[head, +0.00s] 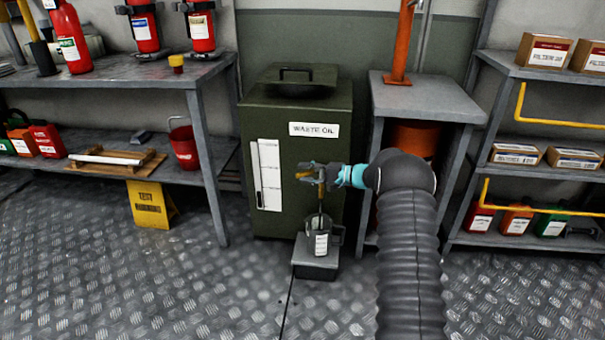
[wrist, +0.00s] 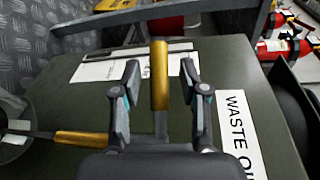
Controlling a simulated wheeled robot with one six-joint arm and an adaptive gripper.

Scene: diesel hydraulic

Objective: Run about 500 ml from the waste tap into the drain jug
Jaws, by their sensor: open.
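The dark green waste oil tank (head: 330,105) stands against the wall, with a white "WASTE OIL" label. A brass tap lever (wrist: 160,75) lies between the two fingers of my gripper (wrist: 159,85), with gaps visible on both sides. In the head view my gripper (head: 322,178) is at the tank's front, above the jug, and covers most of the tap. The drain jug (head: 319,240), grey with a white label, stands upright on a dark block below the tap. In the wrist view the jug's rim (wrist: 12,142) shows at the left edge. Its contents cannot be made out.
A bench (head: 205,70) with extinguishers stands left, with a yellow floor sign (head: 152,206) under it. A small table (head: 425,100) with an orange post stands close right of the tank. Shelving stands far right. The front floor is mostly clear.

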